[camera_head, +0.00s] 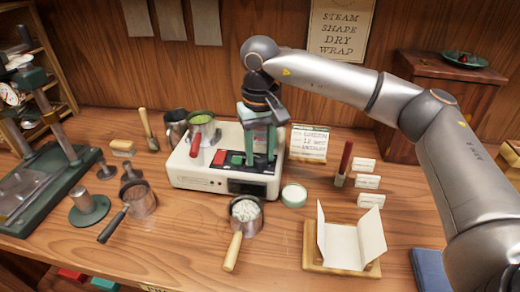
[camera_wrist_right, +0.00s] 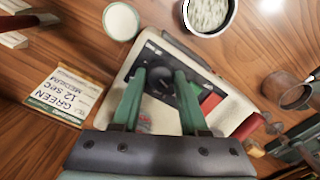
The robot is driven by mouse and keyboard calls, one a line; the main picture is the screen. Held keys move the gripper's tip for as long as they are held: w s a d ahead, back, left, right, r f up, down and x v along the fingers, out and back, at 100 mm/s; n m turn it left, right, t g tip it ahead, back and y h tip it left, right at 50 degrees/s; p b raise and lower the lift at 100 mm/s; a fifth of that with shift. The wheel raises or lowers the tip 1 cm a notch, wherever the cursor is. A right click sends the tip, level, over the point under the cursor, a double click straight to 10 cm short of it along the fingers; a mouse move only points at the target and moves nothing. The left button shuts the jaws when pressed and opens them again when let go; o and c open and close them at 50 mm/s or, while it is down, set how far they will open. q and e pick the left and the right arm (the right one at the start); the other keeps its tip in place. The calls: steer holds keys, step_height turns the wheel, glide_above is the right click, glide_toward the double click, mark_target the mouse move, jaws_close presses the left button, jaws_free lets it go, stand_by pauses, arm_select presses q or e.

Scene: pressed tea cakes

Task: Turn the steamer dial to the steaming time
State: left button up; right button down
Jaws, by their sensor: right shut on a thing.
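The cream steamer (camera_head: 208,181) stands mid-table with a dark front display (camera_head: 247,187) and green and red buttons on top. My right gripper (camera_head: 259,161) reaches down over its right part from above. In the right wrist view, the gripper's green fingers (camera_wrist_right: 160,78) are shut on the black round dial (camera_wrist_right: 159,84), one on each side. The dial is hidden by the fingers in the head view. A card (camera_head: 308,143) behind the steamer reads "GREEN 12 SEC MEDIUM" in the wrist view (camera_wrist_right: 62,96). The dial's setting is not readable. My left gripper is not in view.
A red-handled pot (camera_head: 201,124) of green stuff sits on the steamer's left. A pan (camera_head: 246,212) of pale pieces and a white-topped round tin (camera_head: 293,195) stand close in front. A wooden stand with folded paper (camera_head: 341,246) is front right. A green press (camera_head: 52,190) stands left.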

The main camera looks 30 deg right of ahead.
steer(key=m, duration=0.4)
steer(key=shift+m+p, duration=0.4)
steer(key=m, duration=0.3)
steer(key=shift+m, duration=0.3)
steer(key=m+p, duration=0.1)
steer(key=m, duration=0.2)
steer(key=shift+m, duration=0.3)
steer(key=m, duration=0.4)
steer(key=shift+m, duration=0.3)
steer(key=m+p, duration=0.1)
steer(key=m, duration=0.7)
steer(key=m+p, duration=0.1)
steer(key=m, duration=0.4)
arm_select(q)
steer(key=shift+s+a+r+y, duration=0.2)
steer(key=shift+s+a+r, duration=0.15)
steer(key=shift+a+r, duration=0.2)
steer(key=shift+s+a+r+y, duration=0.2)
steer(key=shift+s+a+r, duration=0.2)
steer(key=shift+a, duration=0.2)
arm_select(e)
steer(key=shift+m, duration=1.6)
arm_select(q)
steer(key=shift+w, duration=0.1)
